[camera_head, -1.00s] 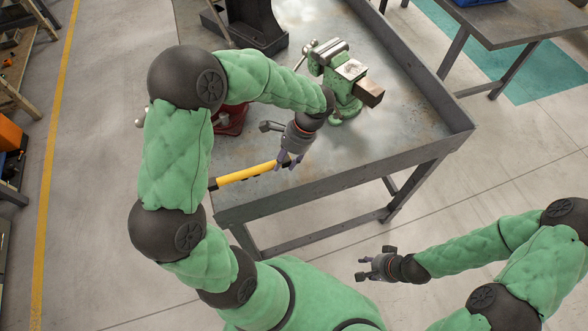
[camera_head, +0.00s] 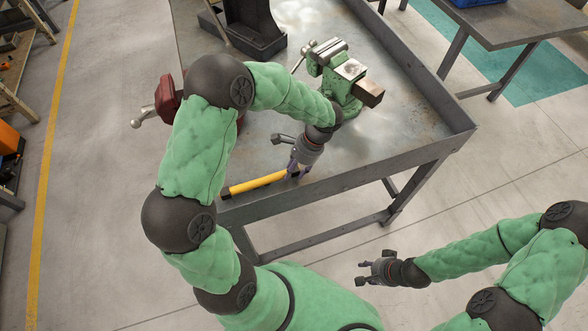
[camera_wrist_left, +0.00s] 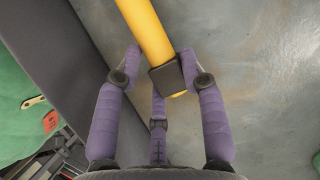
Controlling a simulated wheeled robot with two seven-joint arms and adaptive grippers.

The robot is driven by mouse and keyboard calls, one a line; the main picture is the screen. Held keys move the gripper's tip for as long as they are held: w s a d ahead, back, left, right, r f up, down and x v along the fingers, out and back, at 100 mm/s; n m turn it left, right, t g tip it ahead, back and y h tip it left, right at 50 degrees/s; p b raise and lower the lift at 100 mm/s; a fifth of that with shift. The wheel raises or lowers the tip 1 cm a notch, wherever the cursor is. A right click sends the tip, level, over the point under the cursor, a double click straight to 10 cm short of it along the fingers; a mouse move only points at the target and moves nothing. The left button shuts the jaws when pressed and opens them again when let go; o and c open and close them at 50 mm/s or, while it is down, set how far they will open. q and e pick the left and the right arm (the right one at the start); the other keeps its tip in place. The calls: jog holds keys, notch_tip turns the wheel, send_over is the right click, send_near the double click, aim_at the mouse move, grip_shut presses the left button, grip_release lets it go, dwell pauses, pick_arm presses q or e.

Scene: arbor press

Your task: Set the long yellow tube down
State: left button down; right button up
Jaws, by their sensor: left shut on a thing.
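The long yellow tube (camera_head: 257,183) has dark ends and lies along the near left edge of the grey metal workbench in the head view. Whether it touches the bench top cannot be told. My left gripper (camera_head: 294,173) is shut on its right end. In the left wrist view the yellow tube (camera_wrist_left: 148,32) runs up out of the picture, and its black-banded end sits between the purple fingers of my left gripper (camera_wrist_left: 163,72). My right gripper (camera_head: 366,271) is empty, fingers apart, in front of the bench over the floor.
The workbench (camera_head: 400,135) has a raised rim. A green vise (camera_head: 343,82) stands beyond my left gripper, and a dark red vise (camera_head: 168,98) is partly hidden by my left arm. A black press base (camera_head: 250,30) stands at the back. The bench's right part is clear.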

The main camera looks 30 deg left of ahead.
pick_arm(q)
jog(key=shift+f, duration=0.4)
jog(key=shift+f, duration=0.2)
jog(key=shift+s, duration=0.1)
jog(key=c, duration=0.8)
grip_release()
jog(key=shift+o, duration=0.3)
jog(key=shift+r, duration=0.3)
jog(key=p+v, duration=0.2)
jog(key=v, duration=1)
jog(key=shift+r+p, duration=0.35)
jog(key=shift+p, duration=0.05)
